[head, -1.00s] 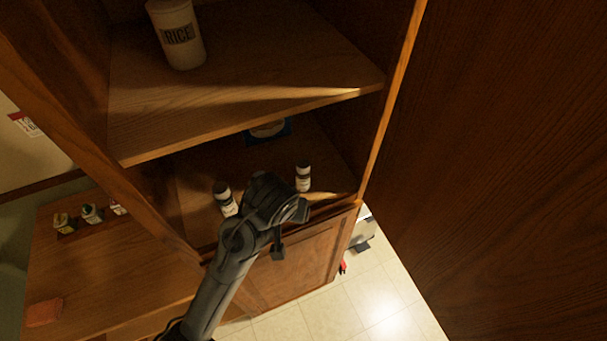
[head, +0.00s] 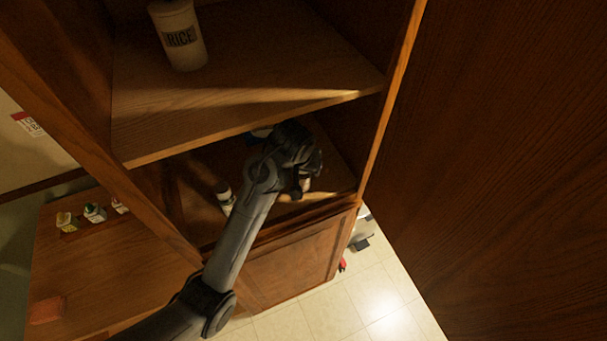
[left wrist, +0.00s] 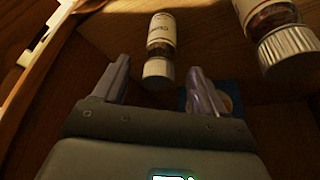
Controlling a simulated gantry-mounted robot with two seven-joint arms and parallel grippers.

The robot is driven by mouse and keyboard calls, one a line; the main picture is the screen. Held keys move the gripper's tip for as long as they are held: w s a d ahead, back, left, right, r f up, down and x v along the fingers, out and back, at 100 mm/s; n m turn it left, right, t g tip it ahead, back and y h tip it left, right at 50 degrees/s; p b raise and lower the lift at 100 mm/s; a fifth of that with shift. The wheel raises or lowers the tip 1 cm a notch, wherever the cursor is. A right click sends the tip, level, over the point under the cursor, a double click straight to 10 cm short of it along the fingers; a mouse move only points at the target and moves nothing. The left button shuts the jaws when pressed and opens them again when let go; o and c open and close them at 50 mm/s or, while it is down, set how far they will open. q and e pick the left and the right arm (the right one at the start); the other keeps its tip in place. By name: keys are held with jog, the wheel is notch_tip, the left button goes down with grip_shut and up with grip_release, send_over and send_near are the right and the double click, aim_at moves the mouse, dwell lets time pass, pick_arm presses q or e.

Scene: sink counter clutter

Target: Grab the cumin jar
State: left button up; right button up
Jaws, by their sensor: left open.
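In the left wrist view, a small jar with a white label and pale cap (left wrist: 160,45) lies ahead of my left gripper (left wrist: 160,78), lined up between its two spread fingers. Its label seems to begin with C; the rest is too small to read. The fingers are apart and hold nothing. A second, larger-looking jar with dark contents and a ribbed metal cap (left wrist: 273,30) is at the upper right. In the head view my left gripper (head: 308,172) is over the lower shelf, partly covering the right jar (head: 304,185); the other jar (head: 225,197) stands left of my arm.
The upper shelf (head: 240,75) holds a white rice canister (head: 180,35) and hangs above the arm. A blue item (head: 262,133) is deeper on the lower shelf, partly hidden. A large wooden panel (head: 510,150) stands at the right. Several small containers (head: 95,212) sit on the left counter.

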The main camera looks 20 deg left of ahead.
aim_at(303, 177)
pick_arm(q)
jog(key=shift+p+x, duration=0.65)
jog(key=shift+x, duration=1.8)
jog(key=c, duration=1.1)
jog(key=shift+c, duration=0.2)
jog(key=shift+r, duration=0.1)
